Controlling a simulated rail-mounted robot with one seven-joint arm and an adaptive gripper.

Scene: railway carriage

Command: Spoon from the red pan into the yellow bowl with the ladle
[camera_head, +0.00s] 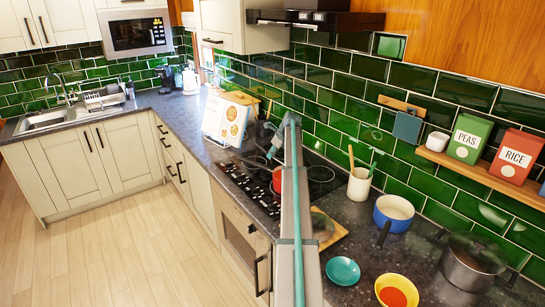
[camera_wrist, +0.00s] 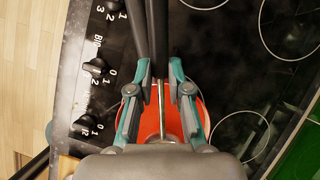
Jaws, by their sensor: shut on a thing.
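The red pan (camera_wrist: 150,123) is on the black hob below my gripper (camera_wrist: 161,72) in the wrist view. A small red part (camera_head: 277,180) shows beside my arm in the head view. My gripper is shut on the ladle (camera_wrist: 161,110), whose thin metal stem runs down over the pan. The ladle's bowl is hidden by my wrist, so I cannot tell what it holds. A dark pan handle (camera_wrist: 137,25) runs beside the ladle's dark handle. The yellow bowl (camera_head: 397,278) stands on the near counter, right of my arm, with orange-red inside.
A teal bowl (camera_head: 342,270) is left of the yellow bowl. A blue pot (camera_head: 393,213) and a dark lidded pot (camera_head: 470,262) stand nearby. A utensil holder (camera_head: 359,186) is by the hob. A recipe book (camera_head: 228,118) stands beyond it. A board (camera_head: 327,232) lies beside my arm.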

